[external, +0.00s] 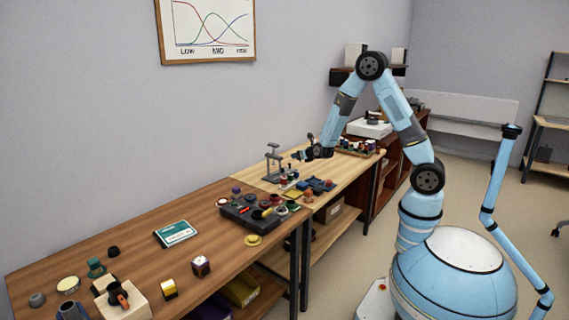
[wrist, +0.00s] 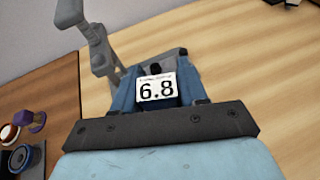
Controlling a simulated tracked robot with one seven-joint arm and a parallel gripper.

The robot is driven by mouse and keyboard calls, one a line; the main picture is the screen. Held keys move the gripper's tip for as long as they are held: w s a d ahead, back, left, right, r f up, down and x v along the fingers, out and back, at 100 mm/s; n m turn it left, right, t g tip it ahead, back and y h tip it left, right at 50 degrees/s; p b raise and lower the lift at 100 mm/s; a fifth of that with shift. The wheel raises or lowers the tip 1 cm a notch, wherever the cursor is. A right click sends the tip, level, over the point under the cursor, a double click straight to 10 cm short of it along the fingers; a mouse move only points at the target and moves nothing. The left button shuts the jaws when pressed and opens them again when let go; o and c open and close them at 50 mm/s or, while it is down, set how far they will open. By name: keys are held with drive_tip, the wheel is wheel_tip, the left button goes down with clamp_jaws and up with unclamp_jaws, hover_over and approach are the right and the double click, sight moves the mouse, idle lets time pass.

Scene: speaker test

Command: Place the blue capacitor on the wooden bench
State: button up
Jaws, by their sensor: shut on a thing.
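The blue capacitor (wrist: 157,89) has a white label reading 6.8. In the wrist view it sits between the two fingers of my gripper (wrist: 157,85), which is shut on it. In the external view my gripper (external: 303,155) is above the light wooden bench (external: 347,171), near a grey stand (external: 272,163). The capacitor is too small to make out there. The pale bench top (wrist: 250,65) fills much of the wrist view behind and to the right of the capacitor. I cannot tell the gap between capacitor and bench.
The grey stand (wrist: 97,40) rises just beyond my gripper's left finger. Purple and blue round parts (wrist: 37,121) lie at the left on darker wood. A black tray of parts (external: 240,215) and a blue item (external: 318,185) are nearby. Bare wood shows at right in the wrist view.

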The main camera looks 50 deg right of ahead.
drive_tip(key=a, duration=0.4)
drive_tip(key=w+a+n+y, duration=0.1)
drive_tip(key=a, duration=0.3)
drive_tip(key=w+a+y, duration=0.1)
drive_tip(key=a, duration=0.3)
drive_tip(key=shift+w+r+n+t, duration=0.2)
drive_tip(key=shift+n+t, duration=0.1)
drive_tip(key=shift+n, duration=0.1)
drive_tip(key=s+a+n+y, duration=0.2)
drive_tip(key=s+a, duration=0.2)
drive_tip(key=a, duration=1.1)
drive_tip(key=s+a+n+g+y, duration=0.1)
drive_tip(key=s+a+n+y, duration=0.15)
drive_tip(key=a, duration=1.15)
drive_tip(key=s+a+n+y, duration=0.25)
drive_tip(key=s+a, duration=0.25)
drive_tip(key=a, duration=1)
drive_tip(key=m, duration=0.1)
hover_over(200, 235)
drive_tip(key=f, duration=0.8)
drive_tip(key=shift+s+d+f, duration=0.15)
drive_tip(key=shift+s+f, duration=0.15)
drive_tip(key=shift+f, duration=0.05)
drive_tip(key=shift+w+f, duration=0.2)
drive_tip(key=shift+f, duration=1.55)
